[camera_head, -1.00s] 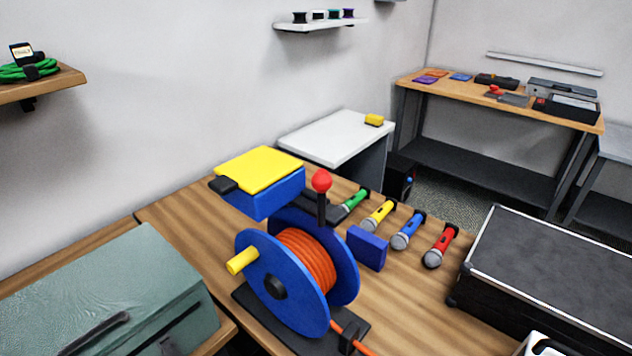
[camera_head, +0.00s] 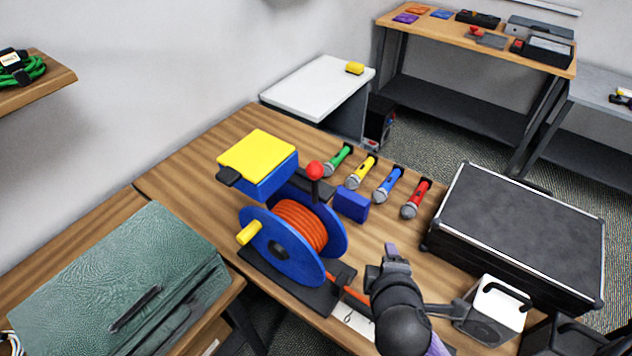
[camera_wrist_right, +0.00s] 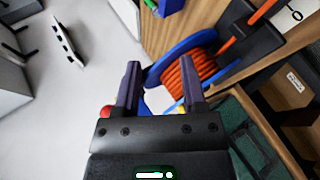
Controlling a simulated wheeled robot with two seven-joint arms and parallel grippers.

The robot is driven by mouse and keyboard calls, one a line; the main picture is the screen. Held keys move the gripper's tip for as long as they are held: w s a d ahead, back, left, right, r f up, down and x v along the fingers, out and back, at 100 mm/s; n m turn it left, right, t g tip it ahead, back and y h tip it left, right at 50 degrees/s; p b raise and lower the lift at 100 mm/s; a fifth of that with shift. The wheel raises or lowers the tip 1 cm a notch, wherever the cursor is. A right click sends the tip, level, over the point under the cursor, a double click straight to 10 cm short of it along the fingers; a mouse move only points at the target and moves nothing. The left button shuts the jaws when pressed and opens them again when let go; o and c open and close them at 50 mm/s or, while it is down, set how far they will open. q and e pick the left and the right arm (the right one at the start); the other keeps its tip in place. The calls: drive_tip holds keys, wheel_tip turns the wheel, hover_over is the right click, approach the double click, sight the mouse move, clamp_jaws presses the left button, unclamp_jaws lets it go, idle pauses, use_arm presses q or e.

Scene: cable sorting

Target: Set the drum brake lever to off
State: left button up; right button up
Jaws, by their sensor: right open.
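The drum (camera_head: 300,228) has blue flanges, an orange cable and a yellow crank handle (camera_head: 249,233). It stands on a black base on the wooden table. The brake lever, a dark stem with a red ball knob (camera_head: 315,169), stands about upright behind the drum's top. My right gripper (camera_head: 391,250) is to the right of the drum, apart from the lever. In the right wrist view its two fingers (camera_wrist_right: 162,77) are spread and empty. The drum (camera_wrist_right: 190,82) shows beyond them, and part of a red ball (camera_wrist_right: 106,111) shows beside the left finger. My left gripper is not in view.
A blue box with a yellow lid (camera_head: 257,155) and a small blue block (camera_head: 351,204) are close to the lever. Several coloured microphones (camera_head: 388,184) lie behind. A black case (camera_head: 520,225) stands right, a green case (camera_head: 120,280) left. A white device (camera_head: 495,308) is front right.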

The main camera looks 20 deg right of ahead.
drive_tip(key=w+a+r+n+t, duration=0.2)
drive_tip(key=w+r+n+t, duration=0.3)
drive_tip(key=n, duration=0.6)
drive_tip(key=n+t+y, duration=0.3)
drive_tip(key=n+y, duration=0.3)
drive_tip(key=n, duration=0.7)
approach(316, 182)
drive_tip(key=w, duration=0.9)
drive_tip(key=shift+w+a+p, duration=0.15)
drive_tip(key=shift+a+p, duration=0.15)
drive_tip(key=shift+w, duration=0.7)
clamp_jaws()
drive_tip(key=shift+r, duration=0.1)
